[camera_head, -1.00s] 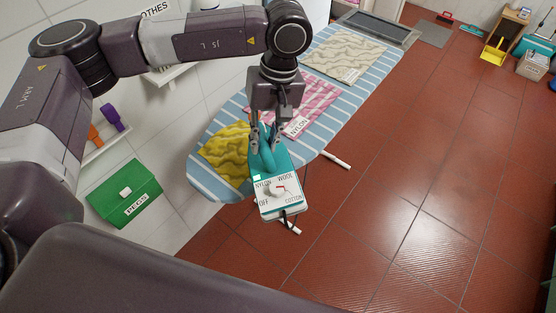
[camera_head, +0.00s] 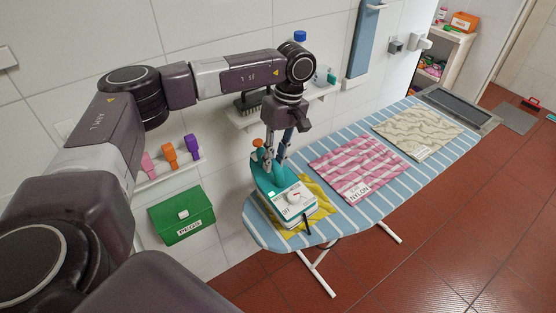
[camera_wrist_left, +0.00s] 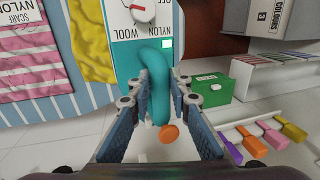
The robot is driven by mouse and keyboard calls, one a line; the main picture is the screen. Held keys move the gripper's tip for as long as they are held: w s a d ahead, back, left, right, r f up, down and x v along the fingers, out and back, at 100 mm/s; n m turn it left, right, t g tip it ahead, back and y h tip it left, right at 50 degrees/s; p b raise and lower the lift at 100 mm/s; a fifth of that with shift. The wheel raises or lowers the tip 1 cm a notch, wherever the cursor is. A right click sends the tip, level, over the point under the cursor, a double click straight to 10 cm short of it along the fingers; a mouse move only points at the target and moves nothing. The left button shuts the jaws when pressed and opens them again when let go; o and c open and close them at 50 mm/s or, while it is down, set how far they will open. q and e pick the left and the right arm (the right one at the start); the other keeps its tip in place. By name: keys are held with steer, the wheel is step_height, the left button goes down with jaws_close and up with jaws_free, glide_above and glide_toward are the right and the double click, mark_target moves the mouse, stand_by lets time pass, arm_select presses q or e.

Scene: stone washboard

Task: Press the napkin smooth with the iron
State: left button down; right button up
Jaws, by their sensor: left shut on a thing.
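My left gripper (camera_head: 273,163) is shut on the teal handle of the iron (camera_head: 294,203), and it shows in the left wrist view (camera_wrist_left: 157,90) with a finger on each side of the handle. The iron has a white top with a dial and words such as NYLON and WOOL. It is over the crumpled yellow cloth (camera_head: 322,208) at the near-left end of the board and hides part of it. Whether it touches the cloth I cannot tell. No label on the yellow cloth is visible, so I cannot tell which cloth is the napkin. My right gripper is not in view.
The blue-striped ironing board (camera_head: 262,230) also bears a pink striped cloth (camera_head: 357,168) labelled NYLON and a creased cream cloth (camera_head: 415,130). A grey metal rest (camera_head: 455,105) is at its far end. A green PEGS box (camera_head: 182,215) and a shelf are by the wall.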

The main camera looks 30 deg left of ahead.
arm_select(q)
steer(key=shift+w+b+x, duration=0.2)
steer(key=shift+b+x, duration=0.5)
steer(key=shift+x, duration=0.45)
steer(key=shift+w+b+x, duration=0.25)
steer(key=shift+b+x, duration=0.4)
steer(key=shift+x, duration=0.45)
steer(key=shift+d+f, duration=0.25)
steer(key=shift+f, duration=0.15)
stand_by(0.4)
steer(key=shift+r, duration=0.15)
steer(key=shift+s+p+v, duration=0.2)
steer(key=shift+p+v, duration=0.5)
steer(key=shift+v, duration=0.45)
steer(key=shift+s+p+v, duration=0.25)
steer(key=shift+p+v, duration=0.4)
steer(key=shift+v, duration=0.5)
steer(key=shift+a+r, duration=0.15)
steer(key=shift+a, duration=0.05)
steer(key=shift+d, duration=0.1)
